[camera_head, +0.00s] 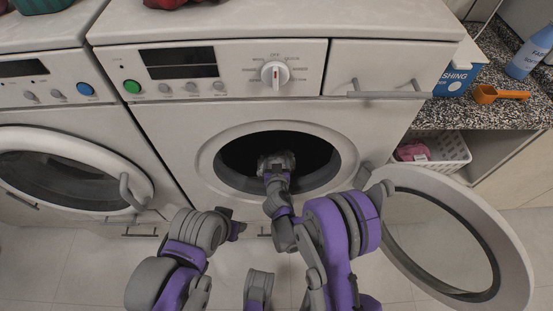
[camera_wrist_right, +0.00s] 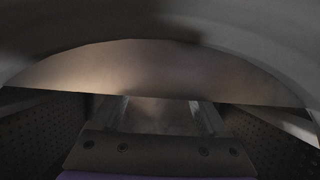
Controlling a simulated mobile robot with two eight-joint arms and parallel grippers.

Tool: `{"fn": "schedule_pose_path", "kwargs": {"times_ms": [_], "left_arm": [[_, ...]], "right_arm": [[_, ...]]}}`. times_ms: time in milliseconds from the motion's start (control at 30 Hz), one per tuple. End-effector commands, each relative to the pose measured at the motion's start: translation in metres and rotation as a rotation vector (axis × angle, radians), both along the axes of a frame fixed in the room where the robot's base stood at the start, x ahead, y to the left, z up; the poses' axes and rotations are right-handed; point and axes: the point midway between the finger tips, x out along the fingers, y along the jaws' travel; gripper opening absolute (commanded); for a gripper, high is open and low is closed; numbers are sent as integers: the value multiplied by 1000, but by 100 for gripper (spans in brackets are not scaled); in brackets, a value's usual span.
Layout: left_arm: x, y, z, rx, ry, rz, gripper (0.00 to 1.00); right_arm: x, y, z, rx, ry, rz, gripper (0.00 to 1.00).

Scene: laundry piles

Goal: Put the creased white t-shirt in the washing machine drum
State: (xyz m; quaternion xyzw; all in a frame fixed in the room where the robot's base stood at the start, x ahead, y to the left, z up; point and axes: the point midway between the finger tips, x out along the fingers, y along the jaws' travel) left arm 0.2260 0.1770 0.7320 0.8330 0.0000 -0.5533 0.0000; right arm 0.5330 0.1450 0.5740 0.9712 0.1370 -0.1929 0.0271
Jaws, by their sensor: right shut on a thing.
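The washing machine (camera_head: 230,115) in the middle has its round door (camera_head: 505,245) swung open to the right. Its drum opening (camera_head: 240,155) is dark inside. My right gripper (camera_head: 277,160) reaches into the opening and is shut on a pale, greyish bundle, probably the creased white t-shirt, though its folds are too dark to make out. In the right wrist view, perforated drum walls (camera_wrist_right: 40,135) show on both sides and the cloth cannot be told apart clearly. My left gripper (camera_head: 238,229) is low in front of the machine; its jaws cannot be made out.
A second washer (camera_head: 60,130) with a closed door stands at left. A dark red cloth (camera_head: 180,3) lies on top of the middle machine. At right, a counter holds a detergent box (camera_head: 455,80), an orange scoop (camera_head: 498,94) and a blue bottle (camera_head: 530,50). A white basket (camera_head: 450,150) sits below.

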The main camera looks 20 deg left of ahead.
Motion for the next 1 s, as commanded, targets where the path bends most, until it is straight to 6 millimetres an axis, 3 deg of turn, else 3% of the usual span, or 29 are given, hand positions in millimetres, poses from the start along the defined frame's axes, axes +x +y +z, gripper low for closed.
{"fn": "schedule_pose_path", "kwargs": {"times_ms": [133, 167, 267, 633, 1000], "left_arm": [[0, 0, -2, 0, 1, 0, 50], [0, 0, -2, 0, 1, 0, 50], [0, 0, -2, 0, 1, 0, 50], [0, 0, 2, 0, -1, 0, 50], [-1, 0, 14, 0, -5, 0, 50]], "right_arm": [[0, 0, -4, 0, 0, 0, 11], [0, 0, -4, 0, 0, 0, 79], [0, 0, -3, 0, 0, 0, 97], [-4, -1, 3, 0, 0, 0, 100], [-70, -20, 32, -1, 0, 1, 100]]}}
